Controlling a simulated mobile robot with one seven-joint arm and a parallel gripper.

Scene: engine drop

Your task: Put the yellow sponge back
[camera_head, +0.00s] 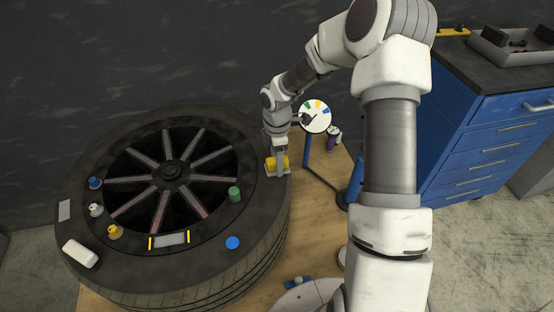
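The yellow sponge (270,164) is on the right part of the big tyre's rim, over a small pale patch (276,174). My gripper (280,164) points down right at the sponge. Yellow shows on both sides of the gripper's lower end, which hides the middle of the sponge. I cannot tell whether the fingers are closed on it, or whether the sponge touches the patch.
The tyre (180,290) lies flat on a wooden board (318,196). Small bottles, a white block (80,253), a grey bar (170,240), a green cylinder (234,194) and a blue disc (232,243) sit around it. A round colour dial (317,114) stands right of my gripper, and a blue cabinet (487,135) farther right.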

